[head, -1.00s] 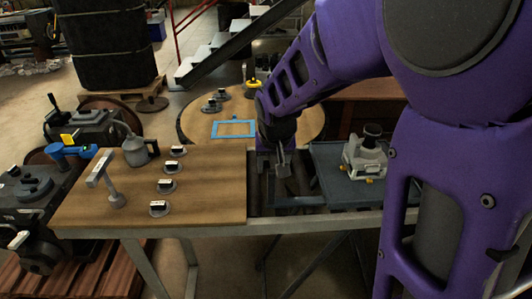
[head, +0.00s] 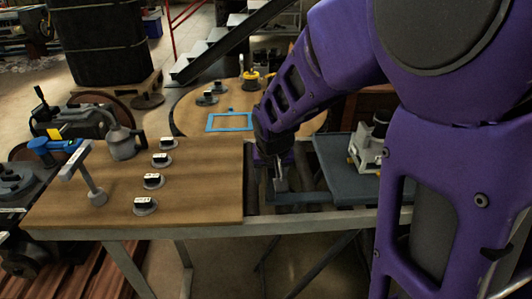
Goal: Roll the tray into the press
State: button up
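The tray (head: 345,184) is a flat dark blue-grey plate on the rails at the right of the bench. A pale grey machine part with a dark top (head: 364,150) stands on it, partly hidden by my arm. A bar (head: 300,197) extends left from the tray's near side. My gripper (head: 281,186) points down at this bar's left end, left of the tray. The fingers look close together, but I cannot tell whether they grip the bar. I cannot make out the press; my arm covers the right side.
A wooden bench top (head: 215,190) lies left of the rails, with several small black-and-white labelled pieces, a grey T-shaped tool (head: 92,178) and a grey can (head: 121,142). Behind it, a round wooden table (head: 190,112) bears a blue frame (head: 229,122).

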grip_shut()
dwell(1.3)
